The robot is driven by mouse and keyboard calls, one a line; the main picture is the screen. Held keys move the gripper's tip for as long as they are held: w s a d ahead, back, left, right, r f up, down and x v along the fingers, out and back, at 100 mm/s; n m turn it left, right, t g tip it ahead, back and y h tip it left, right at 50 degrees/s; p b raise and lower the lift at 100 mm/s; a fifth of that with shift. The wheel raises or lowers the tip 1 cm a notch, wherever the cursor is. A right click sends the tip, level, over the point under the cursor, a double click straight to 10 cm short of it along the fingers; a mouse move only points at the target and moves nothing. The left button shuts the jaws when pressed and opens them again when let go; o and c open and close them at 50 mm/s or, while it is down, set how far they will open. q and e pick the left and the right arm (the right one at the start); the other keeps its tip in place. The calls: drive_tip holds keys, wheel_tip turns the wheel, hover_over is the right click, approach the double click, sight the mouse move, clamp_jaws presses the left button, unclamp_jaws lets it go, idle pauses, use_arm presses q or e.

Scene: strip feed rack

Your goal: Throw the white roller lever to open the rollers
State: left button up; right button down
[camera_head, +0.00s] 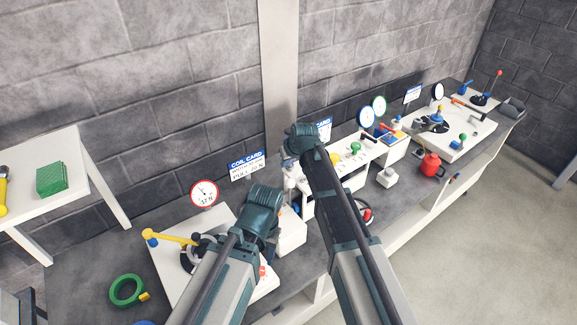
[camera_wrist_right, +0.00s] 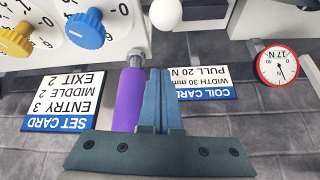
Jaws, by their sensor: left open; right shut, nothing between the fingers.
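A white ball knob (camera_wrist_right: 165,14), which looks like the end of the white roller lever, shows at the top of the right wrist view. The rest of its lever is out of that view. My right gripper (camera_wrist_right: 160,74) is shut and empty, its blue fingertips just below the knob in the picture; I cannot tell whether they touch it. A purple handle (camera_wrist_right: 128,98) on a metal end is beside the fingers. In the head view my right gripper (camera_head: 301,135) hides much of the machine there. My left gripper (camera_head: 264,206) is lower, open, its fingers hidden.
The coil card (camera_head: 247,165) and set card (camera_wrist_right: 62,102) stand behind. Yellow (camera_wrist_right: 16,40) and blue (camera_wrist_right: 85,28) knobs are on the white machine. A round gauge (camera_head: 204,193), a yellow arm (camera_head: 172,236) and a green ring (camera_head: 127,290) are at left. A red can (camera_head: 431,164) is at right.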

drive_tip(key=s+f+b, duration=0.2)
drive_tip(key=f, duration=0.1)
drive_tip(key=shift+s+d+f, duration=0.2)
drive_tip(key=shift+d, duration=0.2)
use_arm(q)
wheel_tip(320, 180, down, 4)
drive_tip(key=shift+r, duration=0.25)
use_arm(e)
drive_tip(key=shift+w, duration=0.1)
